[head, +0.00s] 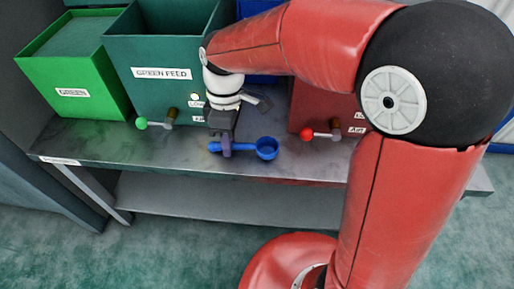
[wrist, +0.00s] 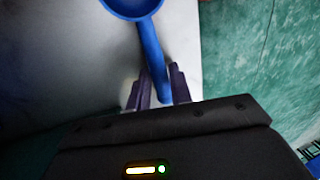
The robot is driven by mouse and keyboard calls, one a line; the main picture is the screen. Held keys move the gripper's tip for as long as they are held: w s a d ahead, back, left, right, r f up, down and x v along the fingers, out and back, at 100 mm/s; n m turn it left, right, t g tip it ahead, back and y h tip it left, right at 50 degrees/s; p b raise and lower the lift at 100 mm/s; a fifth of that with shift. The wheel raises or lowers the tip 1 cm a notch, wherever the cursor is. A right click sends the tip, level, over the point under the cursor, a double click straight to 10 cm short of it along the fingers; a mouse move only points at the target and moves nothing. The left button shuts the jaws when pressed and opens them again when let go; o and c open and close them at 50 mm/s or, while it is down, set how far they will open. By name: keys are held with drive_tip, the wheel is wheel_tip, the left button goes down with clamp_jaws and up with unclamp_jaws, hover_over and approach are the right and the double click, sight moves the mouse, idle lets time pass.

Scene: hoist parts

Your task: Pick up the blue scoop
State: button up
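The blue scoop (head: 267,148) lies near the front edge of the metal bench, its round bowl to the right and its handle pointing left. My gripper (head: 224,147) points down at the handle from above. In the wrist view, the scoop's handle (wrist: 152,55) runs between the two dark fingers of my gripper (wrist: 160,85), one on each side. The fingers look open, with narrow gaps beside the handle. The bowl is partly cut off at the top of the wrist view.
Behind are a light green bin (head: 75,75), a dark green feed bin (head: 160,45) and a red bin (head: 322,110) partly hidden by my arm. A green-knobbed lever (head: 142,123) and a red-knobbed lever (head: 307,134) stand either side of my gripper. The bench's front edge (head: 170,167) is close.

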clamp_jaws()
drive_tip(key=shift+r, duration=0.1)
